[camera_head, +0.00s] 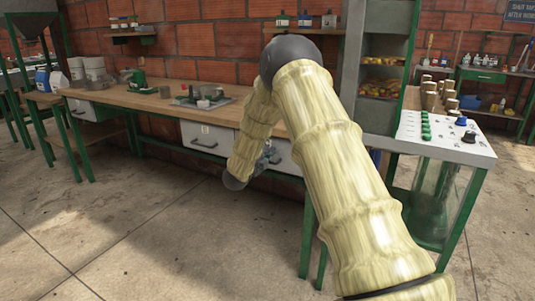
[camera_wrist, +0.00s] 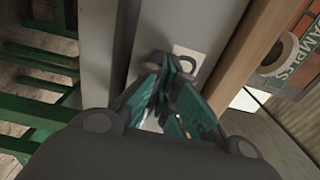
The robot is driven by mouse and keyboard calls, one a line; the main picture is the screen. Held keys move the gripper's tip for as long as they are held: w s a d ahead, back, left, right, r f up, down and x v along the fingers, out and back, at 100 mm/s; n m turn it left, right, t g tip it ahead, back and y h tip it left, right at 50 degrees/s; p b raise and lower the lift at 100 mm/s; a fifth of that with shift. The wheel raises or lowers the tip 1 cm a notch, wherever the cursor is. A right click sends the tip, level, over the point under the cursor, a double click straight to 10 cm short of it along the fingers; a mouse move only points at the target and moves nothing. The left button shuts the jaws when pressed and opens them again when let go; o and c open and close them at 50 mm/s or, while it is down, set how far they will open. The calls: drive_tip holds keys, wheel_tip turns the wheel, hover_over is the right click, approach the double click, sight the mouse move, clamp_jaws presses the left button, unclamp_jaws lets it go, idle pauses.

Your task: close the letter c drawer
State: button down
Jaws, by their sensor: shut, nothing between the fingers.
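The workbench has several pale drawers under its top. In the head view, one drawer (camera_head: 207,139) with a dark handle and a small label is in the middle. Another drawer (camera_head: 286,158) is partly hidden behind my arm, and a third (camera_head: 85,110) is at the far left. No drawer letter is readable. My gripper (camera_head: 268,158) is in front of the partly hidden drawer. In the wrist view, my gripper (camera_wrist: 172,78) is shut and empty, its teal fingers close to a grey front (camera_wrist: 150,35) with a pale label (camera_wrist: 187,62). I cannot tell whether they touch.
The wooden bench top (camera_head: 150,98) holds a tray with small items (camera_head: 203,96). A white panel with green and blue knobs (camera_head: 435,135) stands at the right. Green bench legs (camera_head: 72,145) stand at the left. The concrete floor in front is clear.

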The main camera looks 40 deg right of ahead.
drive_tip(key=p+v, duration=0.2)
drive_tip(key=v, duration=1.2)
drive_tip(key=s+a+f+n+t+y, duration=0.1)
drive_tip(key=s+a+f+n+y, duration=0.3)
drive_tip(key=f, duration=0.4)
drive_tip(key=s+a+f+n+t+y, duration=0.1)
drive_tip(key=s+a+f+n+y, duration=0.1)
drive_tip(key=a+f+n, duration=0.55)
drive_tip(key=s+a+f+n+t+y, duration=0.1)
drive_tip(key=s+a+f+n+y, duration=0.2)
drive_tip(key=f, duration=0.6)
drive_tip(key=s+a+f+n+g+y, duration=0.2)
drive_tip(key=s+a+f+n, duration=0.25)
drive_tip(key=s, duration=0.45)
drive_tip(key=s+a+f+n+g+y, duration=0.2)
drive_tip(key=s+a+f+n, duration=0.15)
drive_tip(key=s+f, duration=0.35)
drive_tip(key=s+a+f+n+g+y, duration=0.2)
drive_tip(key=s+a+f+n, duration=0.25)
drive_tip(key=s, duration=0.55)
drive_tip(key=s+a+f+n+g+y, duration=0.1)
drive_tip(key=s+a+n+g+y, duration=0.2)
drive_tip(key=s, duration=1.1)
wheel_tip(320, 180, up, 28)
drive_tip(key=n+h+p, duration=0.1)
drive_tip(key=p, duration=2.7)
drive_tip(key=shift+g, duration=0.4)
drive_tip(key=shift+s+f, duration=0.1)
drive_tip(key=shift+s, duration=0.05)
